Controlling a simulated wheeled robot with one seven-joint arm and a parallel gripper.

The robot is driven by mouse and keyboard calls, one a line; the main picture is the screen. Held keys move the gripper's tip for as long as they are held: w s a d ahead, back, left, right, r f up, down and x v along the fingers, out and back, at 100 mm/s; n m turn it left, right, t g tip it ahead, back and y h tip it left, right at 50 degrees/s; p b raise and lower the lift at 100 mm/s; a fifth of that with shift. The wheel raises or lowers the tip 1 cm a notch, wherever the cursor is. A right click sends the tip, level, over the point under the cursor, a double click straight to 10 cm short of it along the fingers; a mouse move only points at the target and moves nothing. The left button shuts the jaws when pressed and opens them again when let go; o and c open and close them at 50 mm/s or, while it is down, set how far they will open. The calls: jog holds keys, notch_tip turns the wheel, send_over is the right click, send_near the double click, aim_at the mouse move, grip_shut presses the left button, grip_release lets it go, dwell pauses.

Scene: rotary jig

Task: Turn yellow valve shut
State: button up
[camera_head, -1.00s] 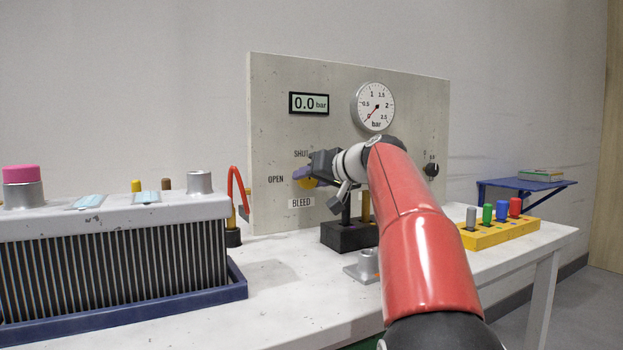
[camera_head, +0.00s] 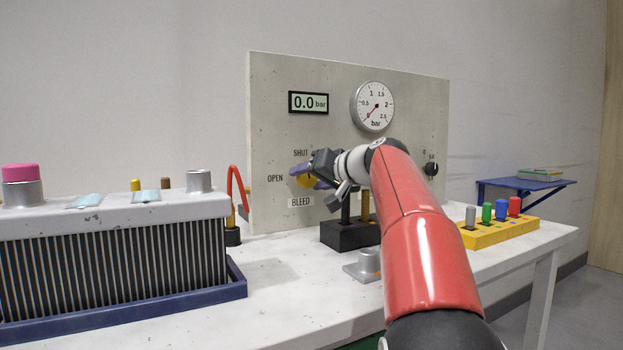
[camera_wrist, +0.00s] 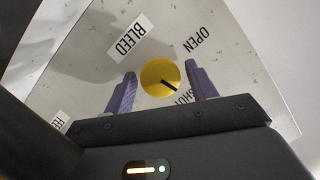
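The yellow valve knob (camera_head: 304,181) is on the upright grey panel (camera_head: 270,120), between the OPEN, SHUT and BLEED labels. In the wrist view the round knob (camera_wrist: 158,75) has a black pointer line aimed toward the partly hidden SHUT label (camera_wrist: 186,97). My gripper (camera_wrist: 161,74) has its two purple fingers spread, one on each side of the knob, with a visible gap at both sides. In the head view my gripper (camera_head: 307,177) is at the panel and partly covers the knob.
A digital display (camera_head: 309,103) reads 0.0 bar, and a round gauge (camera_head: 373,106) sits above my arm. A black block (camera_head: 348,236) stands below my gripper. A ribbed unit (camera_head: 110,255) is at left, and a yellow rack (camera_head: 500,233) with coloured pegs at right.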

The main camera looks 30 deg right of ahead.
jog(key=shift+o, duration=0.3)
jog(key=shift+s+d, duration=0.1)
jog(key=v, duration=0.7)
jog(key=shift+s+b, duration=0.3)
jog(key=shift+b, duration=0.15)
jog(key=shift+r, duration=0.1)
jog(key=a+h+p, duration=0.1)
jog(key=r+n+h+p, duration=0.1)
jog(key=p, duration=0.1)
jog(key=a+n+g+h+p, duration=0.1)
jog(key=shift+w+a+r+p, duration=0.3)
jog(key=shift+a+p, duration=0.05)
jog(key=shift+p, duration=0.05)
jog(key=w+f, duration=0.1)
jog(key=w, duration=0.1)
jog(key=w+f+n+h+p, duration=0.1)
jog(key=w, duration=0.1)
jog(key=w+f+h+p, duration=0.1)
jog(key=w, duration=0.1)
jog(key=shift+w+d+n, duration=0.1)
jog(key=shift+w+n, duration=0.3)
